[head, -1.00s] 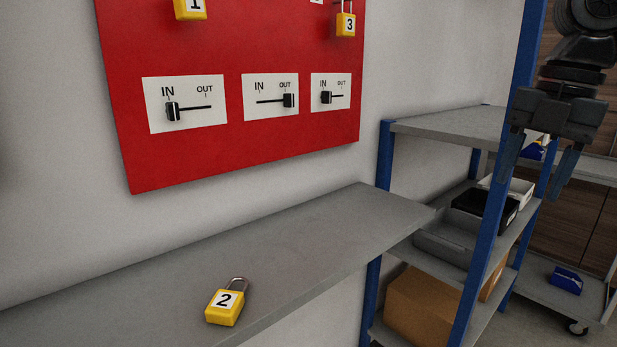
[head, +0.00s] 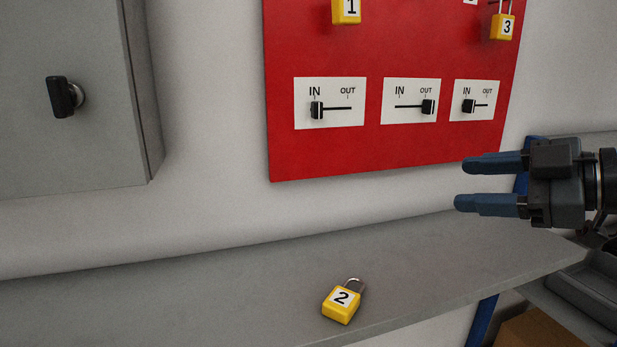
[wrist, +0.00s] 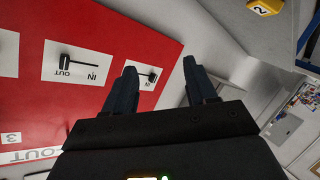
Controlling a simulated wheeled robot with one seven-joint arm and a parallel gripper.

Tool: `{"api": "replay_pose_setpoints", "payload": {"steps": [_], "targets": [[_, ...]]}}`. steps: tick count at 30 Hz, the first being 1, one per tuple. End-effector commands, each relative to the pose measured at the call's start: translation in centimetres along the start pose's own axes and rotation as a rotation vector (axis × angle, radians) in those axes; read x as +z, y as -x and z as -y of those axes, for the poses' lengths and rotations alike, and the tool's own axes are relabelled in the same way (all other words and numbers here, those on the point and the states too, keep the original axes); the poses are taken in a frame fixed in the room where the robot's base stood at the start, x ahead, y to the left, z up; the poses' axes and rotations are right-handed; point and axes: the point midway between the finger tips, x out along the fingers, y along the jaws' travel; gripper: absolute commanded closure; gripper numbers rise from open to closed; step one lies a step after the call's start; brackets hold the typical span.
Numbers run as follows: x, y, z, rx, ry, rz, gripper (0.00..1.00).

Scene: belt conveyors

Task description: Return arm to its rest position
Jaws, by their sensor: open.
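My gripper (head: 476,184) is at the right of the head view, its two blue-grey fingers pointing left, apart and empty. It is in front of the lower right of the red board and above the grey shelf (head: 180,300). In the wrist view my gripper (wrist: 160,88) also shows spread fingers with nothing between them. The red board (head: 390,152) holds several switches with IN and OUT labels. The left and right sliders are at IN, the middle one at OUT. Yellow padlock 2 (head: 341,305) lies on the shelf and also shows in the wrist view (wrist: 265,6).
Padlock 1 (head: 346,10) and padlock 3 (head: 503,27) hang on the board. A grey cabinet (head: 70,150) with a black knob (head: 65,97) is at the left. A blue-post rack (head: 482,322) with a cardboard box (head: 540,333) is at the lower right.

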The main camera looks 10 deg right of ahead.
Motion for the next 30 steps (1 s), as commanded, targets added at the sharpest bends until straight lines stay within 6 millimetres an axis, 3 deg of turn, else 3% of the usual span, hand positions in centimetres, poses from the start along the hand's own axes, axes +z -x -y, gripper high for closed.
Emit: {"api": "replay_pose_setpoints", "payload": {"steps": [6,14,22,30], "targets": [[-0.7,-3.4,1.9,0.176,-0.257,-0.162,0.44],[1.0,-5.5,6.0,0.361,-0.561,-0.252,0.44],[4.4,-5.8,13.1,0.525,-0.827,-0.236,0.44],[7.5,-3.5,21.5,0.645,-0.978,-0.144,0.44]]}}
